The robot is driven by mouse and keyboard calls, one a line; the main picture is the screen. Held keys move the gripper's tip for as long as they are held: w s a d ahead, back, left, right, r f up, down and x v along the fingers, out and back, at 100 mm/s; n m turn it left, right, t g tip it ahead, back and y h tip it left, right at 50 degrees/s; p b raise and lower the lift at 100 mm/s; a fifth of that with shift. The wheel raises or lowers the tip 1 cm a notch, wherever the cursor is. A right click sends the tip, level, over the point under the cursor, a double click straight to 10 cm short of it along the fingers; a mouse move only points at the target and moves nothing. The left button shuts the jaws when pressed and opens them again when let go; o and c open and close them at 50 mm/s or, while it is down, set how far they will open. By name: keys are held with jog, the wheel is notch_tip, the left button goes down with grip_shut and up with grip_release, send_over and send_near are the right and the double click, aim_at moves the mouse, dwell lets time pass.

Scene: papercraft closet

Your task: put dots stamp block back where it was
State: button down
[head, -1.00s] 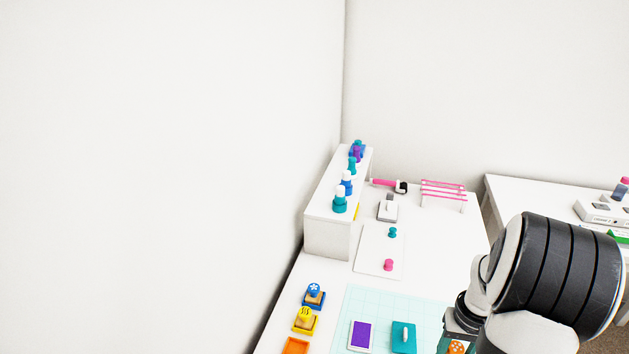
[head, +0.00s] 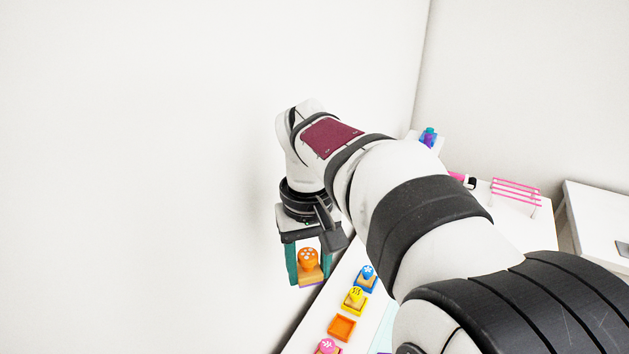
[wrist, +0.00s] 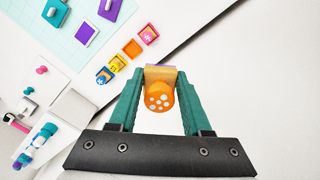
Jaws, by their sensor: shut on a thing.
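The dots stamp block, with an orange round knob with white dots on a wooden block, is in my gripper (head: 306,272). The dots stamp block (head: 308,260) hangs in the air left of the table, in front of the white wall. In the wrist view the dots stamp block (wrist: 160,95) sits between the teal fingers of my gripper (wrist: 160,82), with a purple underside showing at its far edge. An empty orange tray (head: 342,328) lies on the table, in a row with other stamps, lower right of the gripper. It also shows in the wrist view (wrist: 133,49).
In the row, a yellow stamp (head: 355,298) and a blue stamp (head: 367,277) stand beyond the empty tray, and a pink stamp (head: 327,346) stands nearer. The wrist view shows a purple ink pad (wrist: 87,34) on the cutting mat. A white shelf (wrist: 60,120) holds several bottles.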

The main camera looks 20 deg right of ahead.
jog(key=s+d+f+m, duration=0.2)
jog(key=s+d+f, duration=0.3)
jog(key=d, duration=0.5)
jog(key=s+d+f+m, duration=0.2)
jog(key=s+d+f, duration=0.3)
jog(key=d, duration=0.5)
jog(key=s+d+f+m, duration=0.3)
jog(key=s+f, duration=0.1)
jog(key=s, duration=0.5)
jog(key=s+d+f+m, duration=0.2)
jog(key=s+f, duration=0.2)
jog(key=s, duration=0.5)
jog(key=w+f, duration=0.2)
jog(key=w, duration=0.1)
jog(key=w+f, duration=0.2)
jog(key=w, duration=0.2)
jog(key=w+f, duration=0.2)
jog(key=w, duration=0.1)
jog(key=shift+w+a, duration=0.35)
jog(key=shift+w, duration=0.05)
jog(key=shift+w+f, duration=0.15)
jog(key=shift+f, duration=0.95)
jog(key=shift+w+f, duration=0.15)
jog(key=shift+f, duration=0.9)
jog(key=shift+c, duration=1.7)
grip_release()
jog(key=shift+f, duration=0.1)
